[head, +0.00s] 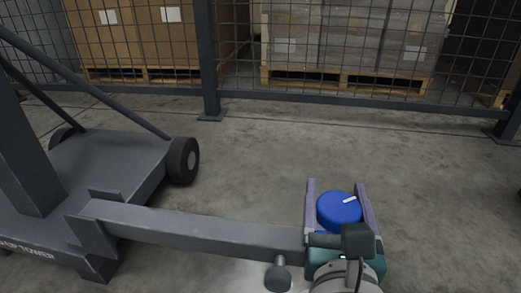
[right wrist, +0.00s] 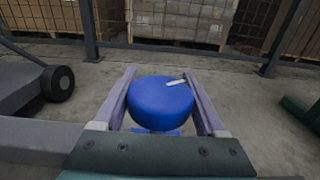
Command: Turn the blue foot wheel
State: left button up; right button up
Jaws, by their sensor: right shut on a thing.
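The blue foot wheel (head: 338,208) is a round blue knob with a white mark on its top, at the lower right of the head view. It also shows in the middle of the right wrist view (right wrist: 160,101). My right gripper (head: 340,191) has one finger on each side of the wheel and is shut on it. In the right wrist view the fingers flank the wheel, and the white mark points to the right. A grey outrigger beam (head: 195,224) runs toward the wheel; its end is hidden behind my gripper. My left gripper is not in view.
A grey wheeled base (head: 105,165) with a black caster (head: 183,160) stands at the left. A mesh fence (head: 350,95) crosses the back, with boxes on pallets (head: 345,82) behind it. The concrete floor (head: 260,150) between is clear.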

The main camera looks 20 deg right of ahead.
jog(key=m+g+h, duration=0.1)
jog(key=m+g+h+b, duration=0.1)
jog(key=m+g+h, duration=0.1)
jog(key=m+g+h+b, duration=0.1)
jog(key=h, duration=0.1)
jog(key=shift+s+d+f+g, duration=0.2)
jog(key=shift+s+d+g, duration=0.1)
jog(key=shift+s, duration=0.05)
jog(key=shift+s+d+r+m+g+h+b, duration=0.15)
jog(key=shift+m+g+h, duration=0.3)
jog(key=shift+m+g, duration=0.25)
jog(key=shift+s+d+f+m+g+h+b, duration=0.1)
jog(key=shift+m+g+h+b, duration=0.05)
jog(key=shift+m+g+h, duration=0.55)
jog(key=shift+g, duration=0.5)
jog(key=shift+s+r+m, duration=0.1)
jog(key=shift+m, duration=0.2)
jog(key=o, duration=1.2)
jog(key=shift+o, duration=0.6)
jog(key=shift+d+r, duration=0.1)
jog(key=shift+r, duration=0.05)
